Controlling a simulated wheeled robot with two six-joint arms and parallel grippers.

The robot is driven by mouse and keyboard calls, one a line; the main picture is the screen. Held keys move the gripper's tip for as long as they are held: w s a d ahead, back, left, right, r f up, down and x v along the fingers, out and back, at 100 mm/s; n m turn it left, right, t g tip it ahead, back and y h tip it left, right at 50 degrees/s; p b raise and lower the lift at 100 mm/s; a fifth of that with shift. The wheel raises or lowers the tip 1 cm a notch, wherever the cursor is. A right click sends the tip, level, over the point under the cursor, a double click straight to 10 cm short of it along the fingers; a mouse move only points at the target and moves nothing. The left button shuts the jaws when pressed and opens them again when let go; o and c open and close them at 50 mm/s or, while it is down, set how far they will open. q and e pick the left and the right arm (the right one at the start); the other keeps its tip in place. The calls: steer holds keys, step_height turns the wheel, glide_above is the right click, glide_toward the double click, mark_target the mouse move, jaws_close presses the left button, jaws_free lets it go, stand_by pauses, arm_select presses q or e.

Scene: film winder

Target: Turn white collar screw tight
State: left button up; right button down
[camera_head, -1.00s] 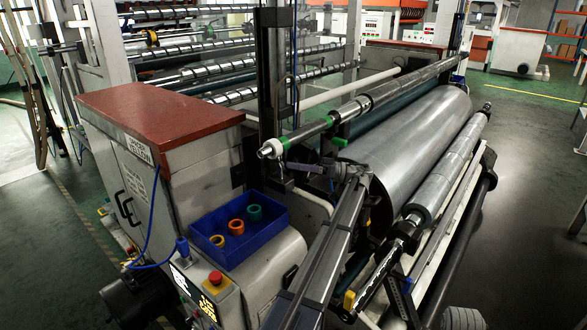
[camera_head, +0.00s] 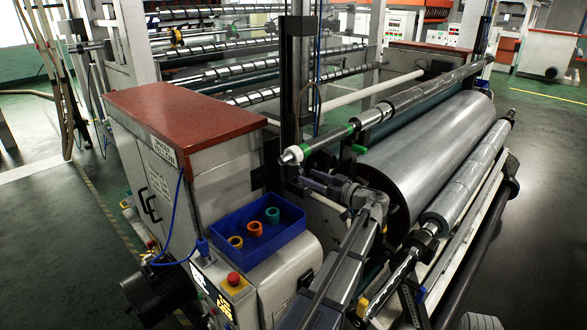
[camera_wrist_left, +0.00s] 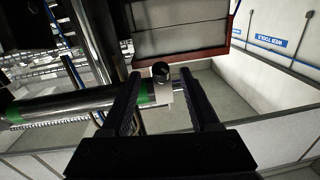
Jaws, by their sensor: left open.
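The white collar (camera_head: 294,155) sits near the left end of the upper shaft, beside a green band. In the left wrist view, the white collar (camera_wrist_left: 163,93) shows between the fingers in the picture, with a dark round screw head (camera_wrist_left: 160,73) on it. My left gripper (camera_head: 309,182) is open, just below the shaft end in the head view. In the left wrist view, the left gripper's (camera_wrist_left: 160,100) two dark fingers are apart, one on each side of the collar. I cannot tell whether either finger touches it. My right gripper is not in view.
A blue tray (camera_head: 267,248) with orange, yellow and teal rings stands on the machine left of my arm. A red-topped cabinet (camera_head: 180,108) is behind it. A large metal roller (camera_head: 435,150) lies below the shaft. Floor is open at the far right.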

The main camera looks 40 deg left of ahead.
arm_select(q)
steer(key=a, duration=0.7)
steer(key=shift+a, duration=0.4)
jaws_close()
